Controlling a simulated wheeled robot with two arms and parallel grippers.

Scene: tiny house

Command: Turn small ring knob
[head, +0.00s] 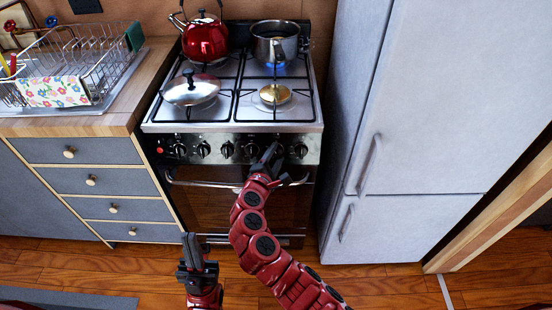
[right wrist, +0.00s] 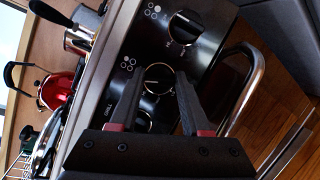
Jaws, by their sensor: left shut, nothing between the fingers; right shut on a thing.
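The stove (head: 233,130) has a row of black knobs on its front panel. My right gripper (head: 273,157) is at this panel, over one of the knobs right of the middle, and hides it in the head view. In the right wrist view that knob (right wrist: 158,79), with a thin golden rim, sits between the fingers of my right gripper (right wrist: 158,85), which is shut on it. Another knob (right wrist: 185,27) is just above it, and a third is partly hidden below. My left gripper (head: 191,252) is shut and empty, low in front of the stove and apart from it.
A steel pot (head: 275,45) stands over a blue flame at the back right burner. A red kettle (head: 205,40) and a silver lid (head: 190,90) are on the left side. The oven handle (head: 200,184) runs below the knobs. A fridge (head: 420,110) stands at right.

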